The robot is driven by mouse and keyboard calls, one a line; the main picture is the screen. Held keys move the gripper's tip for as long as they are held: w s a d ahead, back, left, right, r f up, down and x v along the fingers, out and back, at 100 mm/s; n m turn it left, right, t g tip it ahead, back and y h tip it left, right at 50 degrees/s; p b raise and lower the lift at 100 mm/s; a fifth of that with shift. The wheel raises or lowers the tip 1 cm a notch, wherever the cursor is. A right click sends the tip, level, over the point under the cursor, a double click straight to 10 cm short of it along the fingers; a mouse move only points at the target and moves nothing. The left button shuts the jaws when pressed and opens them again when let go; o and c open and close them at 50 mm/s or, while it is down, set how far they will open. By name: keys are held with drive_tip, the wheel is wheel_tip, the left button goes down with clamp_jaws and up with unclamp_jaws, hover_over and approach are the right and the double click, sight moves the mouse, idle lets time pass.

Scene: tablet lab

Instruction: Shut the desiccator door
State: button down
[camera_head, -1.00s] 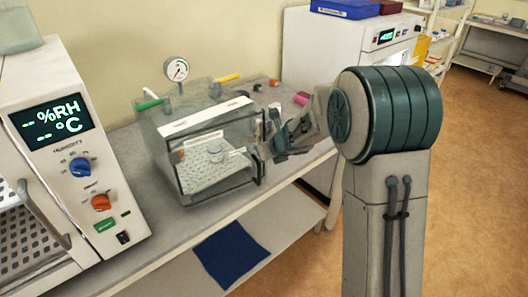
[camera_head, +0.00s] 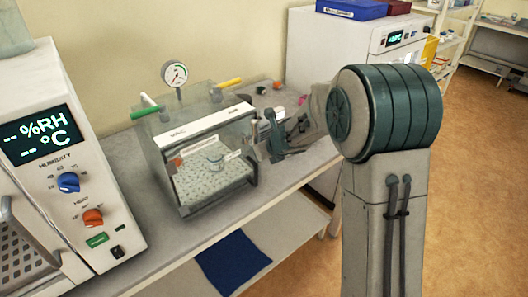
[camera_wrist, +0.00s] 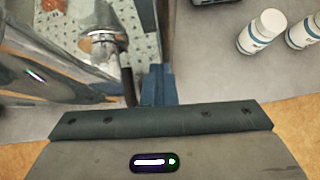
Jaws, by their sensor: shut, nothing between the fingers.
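The desiccator (camera_head: 205,145) is a clear box with a pressure gauge on top, standing on the bench in the head view. Its clear front door (camera_head: 212,170) has a dark upright handle at the right edge; the handle also shows in the wrist view (camera_wrist: 129,86). I cannot tell whether the door is fully closed or slightly ajar. My gripper (camera_head: 264,150) is at the box's right front corner. Its blue fingers (camera_wrist: 157,82) are shut, close beside the handle; contact is unclear.
A humidity chamber (camera_head: 75,180) stands left of the desiccator. A white instrument (camera_head: 345,50) with blue and red boxes on top stands behind right. White bottles (camera_wrist: 262,30) stand on the bench right of my fingers. A blue cloth (camera_head: 232,262) lies on the lower shelf.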

drive_tip(key=shift+a+r, duration=0.2)
drive_tip(key=shift+r, duration=0.05)
drive_tip(key=s+d+r, duration=0.6)
drive_tip(key=s+d, duration=0.1)
drive_tip(key=s, duration=0.1)
drive_tip(key=shift+s+d+r+p, duration=0.2)
drive_tip(key=shift+s+r+p, duration=0.1)
drive_tip(key=shift+s+r, duration=0.05)
